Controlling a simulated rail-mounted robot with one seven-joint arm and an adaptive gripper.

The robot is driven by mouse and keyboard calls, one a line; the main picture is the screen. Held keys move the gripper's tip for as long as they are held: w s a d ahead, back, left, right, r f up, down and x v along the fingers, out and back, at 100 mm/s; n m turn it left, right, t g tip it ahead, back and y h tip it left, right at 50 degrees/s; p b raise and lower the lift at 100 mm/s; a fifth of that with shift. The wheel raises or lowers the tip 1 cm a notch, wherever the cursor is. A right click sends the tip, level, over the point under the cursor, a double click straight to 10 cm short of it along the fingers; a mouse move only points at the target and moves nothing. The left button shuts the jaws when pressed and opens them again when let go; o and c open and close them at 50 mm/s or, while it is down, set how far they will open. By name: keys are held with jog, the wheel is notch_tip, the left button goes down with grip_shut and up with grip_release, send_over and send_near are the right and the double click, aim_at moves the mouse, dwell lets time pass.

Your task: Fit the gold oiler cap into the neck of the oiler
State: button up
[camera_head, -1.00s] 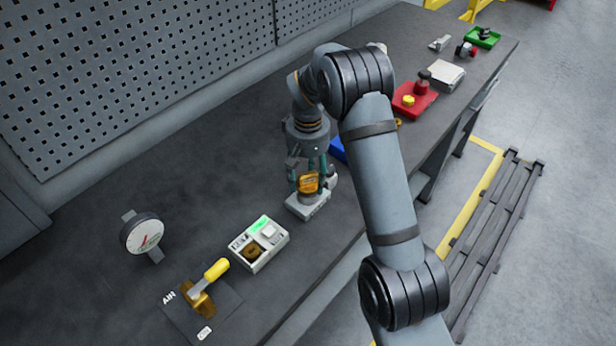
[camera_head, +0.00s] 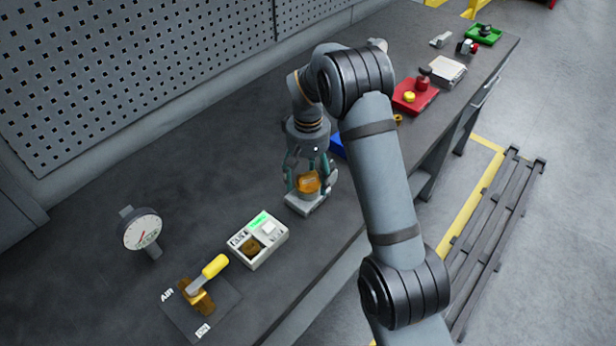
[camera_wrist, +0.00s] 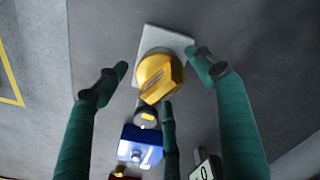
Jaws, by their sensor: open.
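The gold oiler cap (camera_wrist: 158,77) shows in the wrist view as a round gold piece with a raised bar across its top. It is over a light grey base plate (camera_wrist: 168,38). In the head view an amber-gold piece (camera_head: 308,184) stands on the grey base (camera_head: 304,204); I cannot tell cap from oiler body there. The neck is hidden, so I cannot tell how deep or straight the cap sits. My gripper (camera_wrist: 160,82) is open, its three fingers spread around the cap with visible gaps. In the head view my gripper (camera_head: 309,178) points down over the piece.
A white box with a green display (camera_head: 258,240), a yellow-handled lever (camera_head: 214,267) and a dial gauge (camera_head: 141,232) stand to the left. A blue item (camera_head: 337,146) is behind my gripper. Bare bench lies behind the gauge.

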aim_at(308, 174)
jog(key=shift+o, duration=0.4)
notch_tip(308, 174, up, 12)
dwell(0.4)
dwell(0.3)
notch_tip(308, 174, down, 12)
jog(key=shift+r, duration=0.15)
jog(key=shift+r+p, duration=0.35)
jog(key=shift+p, duration=0.15)
jog(key=shift+f, duration=0.2)
